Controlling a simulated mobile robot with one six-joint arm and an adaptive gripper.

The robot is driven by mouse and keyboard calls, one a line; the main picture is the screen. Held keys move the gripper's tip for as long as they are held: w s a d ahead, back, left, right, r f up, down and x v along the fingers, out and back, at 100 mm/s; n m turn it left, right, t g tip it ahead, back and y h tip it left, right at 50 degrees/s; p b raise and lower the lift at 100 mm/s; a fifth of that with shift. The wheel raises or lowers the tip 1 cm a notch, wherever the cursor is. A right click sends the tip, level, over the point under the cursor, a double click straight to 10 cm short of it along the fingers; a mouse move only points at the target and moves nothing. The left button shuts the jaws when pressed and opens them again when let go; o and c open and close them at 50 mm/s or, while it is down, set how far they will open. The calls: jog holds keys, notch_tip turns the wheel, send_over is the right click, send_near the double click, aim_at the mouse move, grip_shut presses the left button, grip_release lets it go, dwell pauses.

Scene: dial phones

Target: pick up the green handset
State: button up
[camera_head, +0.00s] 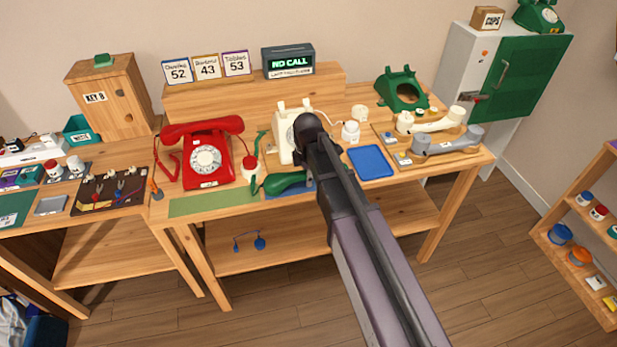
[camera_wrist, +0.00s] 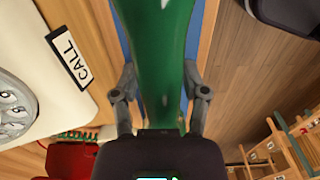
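The green handset (camera_head: 283,182) lies at the front edge of the table, over a blue mat and beside the green mat, partly hidden by my arm. In the wrist view the handset (camera_wrist: 162,60) runs lengthwise between the two fingers of my gripper (camera_wrist: 160,85). A finger stands close along each side; whether both press on it is not clear. In the head view my gripper (camera_head: 311,178) is mostly hidden behind my arm, at the right end of the handset. The green phone base (camera_head: 401,92) stands at the back right without a handset on it.
A cream phone (camera_head: 284,135) stands just behind the handset, and its body is close beside my gripper in the wrist view. A red phone (camera_head: 205,158) stands left. A blue tray (camera_head: 370,162), a cream handset (camera_head: 438,121) and a grey handset (camera_head: 448,143) lie right. The green mat (camera_head: 214,201) is bare.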

grip_shut()
jog(key=shift+r, duration=0.2)
notch_tip(320, 180, up, 3)
jog(key=p, duration=0.3)
jog(key=s+d+r+p, duration=0.1)
jog(key=s+p, duration=0.1)
jog(key=s, duration=1.4)
jog(key=shift+d+r, duration=0.3)
